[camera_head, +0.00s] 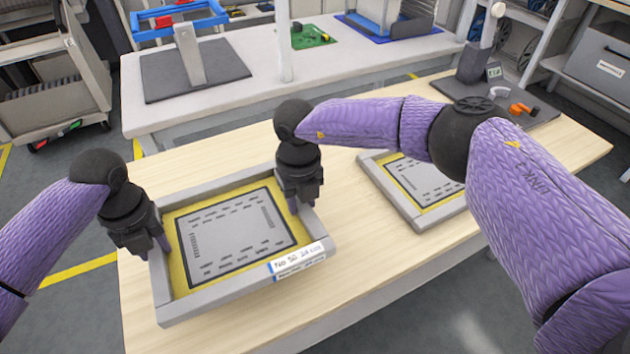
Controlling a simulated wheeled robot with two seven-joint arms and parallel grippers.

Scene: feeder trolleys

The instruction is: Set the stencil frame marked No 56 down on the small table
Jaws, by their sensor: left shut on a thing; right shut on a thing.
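A stencil frame with a pale grey border (218,299), yellow mesh and a grey printed plate lies level over the left part of the small wooden table (440,247). Its white front label (297,259) starts with "No 5"; the last digit is blurred. My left gripper (156,244) is shut on the frame's left side. My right gripper (302,204) is shut on its right side. The frame is close above or touching the tabletop; I cannot tell which. The gripper bodies hide parts of both side rails.
A second stencil frame (402,213) lies on the table to the right, partly behind my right arm. A dark stand (476,62) with an orange item (522,109) is at the table's far right. A white bench (245,85) stands behind, and a trolley (70,90) at the back left.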

